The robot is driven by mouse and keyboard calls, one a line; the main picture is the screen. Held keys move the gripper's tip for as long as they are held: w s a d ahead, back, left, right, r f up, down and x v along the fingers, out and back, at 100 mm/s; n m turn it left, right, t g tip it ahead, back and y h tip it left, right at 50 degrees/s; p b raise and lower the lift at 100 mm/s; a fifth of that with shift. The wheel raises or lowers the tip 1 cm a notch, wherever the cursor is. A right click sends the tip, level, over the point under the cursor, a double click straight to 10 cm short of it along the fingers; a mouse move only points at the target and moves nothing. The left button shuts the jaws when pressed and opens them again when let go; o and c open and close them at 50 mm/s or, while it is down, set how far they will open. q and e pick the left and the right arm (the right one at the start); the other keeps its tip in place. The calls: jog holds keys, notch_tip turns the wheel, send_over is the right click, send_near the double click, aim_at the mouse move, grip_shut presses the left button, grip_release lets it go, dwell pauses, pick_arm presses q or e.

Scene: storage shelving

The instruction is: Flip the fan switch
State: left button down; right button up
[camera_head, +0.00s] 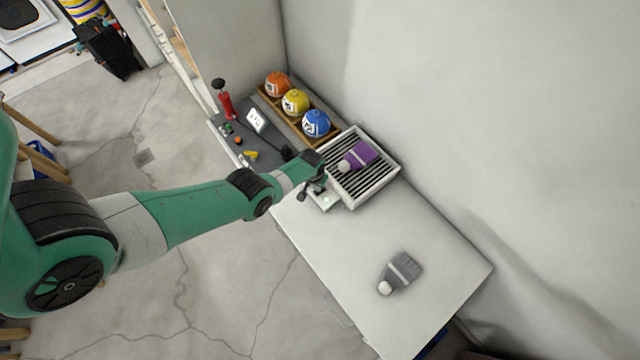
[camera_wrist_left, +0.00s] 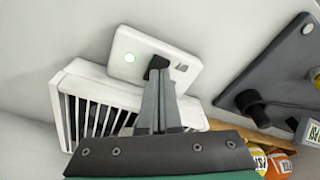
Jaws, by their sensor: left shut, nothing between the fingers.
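The fan (camera_head: 384,182) is a white box with a dark slatted grille on the white table against the wall. Its small white switch box (camera_head: 323,203) is at its lower left side, with a small green light on it. In the left wrist view the switch box (camera_wrist_left: 186,55) shows the green light and a dark switch (camera_wrist_left: 157,64). My left gripper (camera_head: 313,190) is shut and empty, right over the switch box. In the left wrist view its fingertips (camera_wrist_left: 158,76) are at the dark switch and partly hide it; I cannot tell whether they touch. My right gripper is not in view.
A purple shuttlecock (camera_head: 359,156) lies on the grille. A grey shuttlecock (camera_head: 401,272) lies on the table's (camera_head: 352,245) near part. A wooden rack holds orange, yellow and blue balls (camera_head: 316,123) behind. A dark board (camera_head: 262,150) carries a red pump-like item (camera_head: 226,104) and small things.

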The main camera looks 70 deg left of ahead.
pick_arm(q)
jog(key=shift+f+b, duration=0.9)
jog(key=shift+f, duration=0.05)
dwell(0.7)
jog(key=shift+r, duration=0.15)
notch_tip(320, 180, up, 7)
jog(key=p, duration=0.7)
